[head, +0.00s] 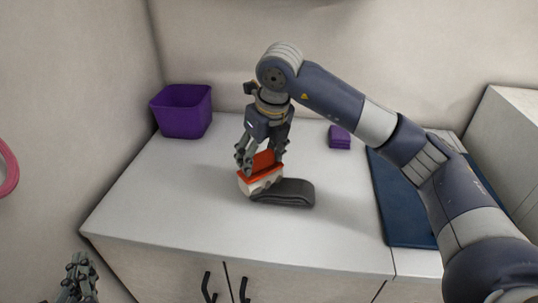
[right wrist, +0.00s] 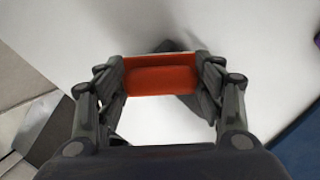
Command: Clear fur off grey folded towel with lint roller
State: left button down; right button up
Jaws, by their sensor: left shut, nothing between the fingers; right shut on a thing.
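The grey folded towel (head: 290,193) lies on the white counter, dark grey and flat. The lint roller (head: 262,180), with a red-orange top and a white lower part, is at the towel's left end. My right gripper (head: 262,160) is shut on the roller's red part from above. In the right wrist view the red part (right wrist: 161,79) sits between the two fingers, and dark towel shows partly behind it. I cannot tell whether the roller touches the towel. Fur on the towel cannot be made out. My left gripper (head: 78,277) is shut and empty, low at the left, off the counter.
A purple bin (head: 182,112) stands at the counter's back left. A small purple stack (head: 340,137) lies at the back. A dark blue mat (head: 400,215) lies to the right, partly under my right arm. The counter's front left (head: 170,205) is clear.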

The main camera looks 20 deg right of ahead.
jog(key=shift+w+a, duration=0.4)
jog(key=shift+a, duration=0.3)
jog(key=shift+d+r, duration=0.15)
jog(key=shift+r+p, duration=1.9)
jog(key=shift+r, duration=1)
jog(key=shift+r+p, duration=0.9)
jog(key=shift+r, duration=0.65)
